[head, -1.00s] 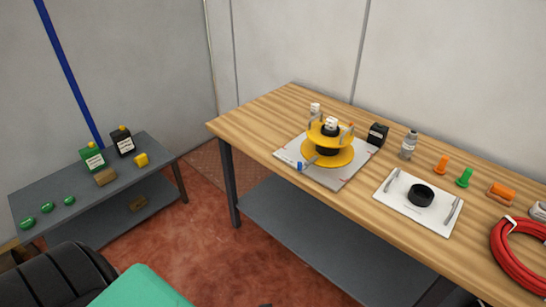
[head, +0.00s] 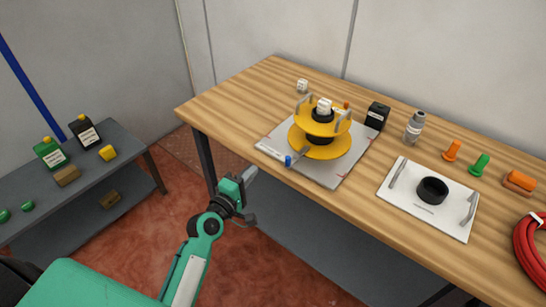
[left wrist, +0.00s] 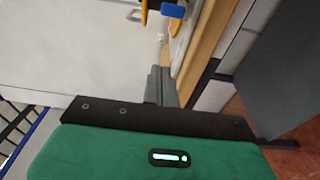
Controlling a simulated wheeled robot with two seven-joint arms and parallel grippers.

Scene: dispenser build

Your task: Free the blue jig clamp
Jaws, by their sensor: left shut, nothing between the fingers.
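The blue jig clamp (head: 288,160) shows as a small blue tip at the front left of the yellow two-disc spool assembly (head: 322,143). A grey bar runs from the blue tip toward the assembly, which stands on a white plate (head: 330,178). In the left wrist view the blue clamp part (left wrist: 174,9) is at the top edge, beyond my fingers. My left gripper (head: 250,173) is shut and empty, off the table's front edge, to the left of and apart from the clamp. Its closed fingers also show in the wrist view (left wrist: 160,87). My right gripper is not in view.
The wooden table (head: 235,105) also bears a white tray (head: 420,221) with a black ring, a black box (head: 377,116), a grey bottle (head: 414,128), orange and green pegs and a red hose coil. A low grey shelf (head: 120,155) stands at left. Bare wood lies left of the plate.

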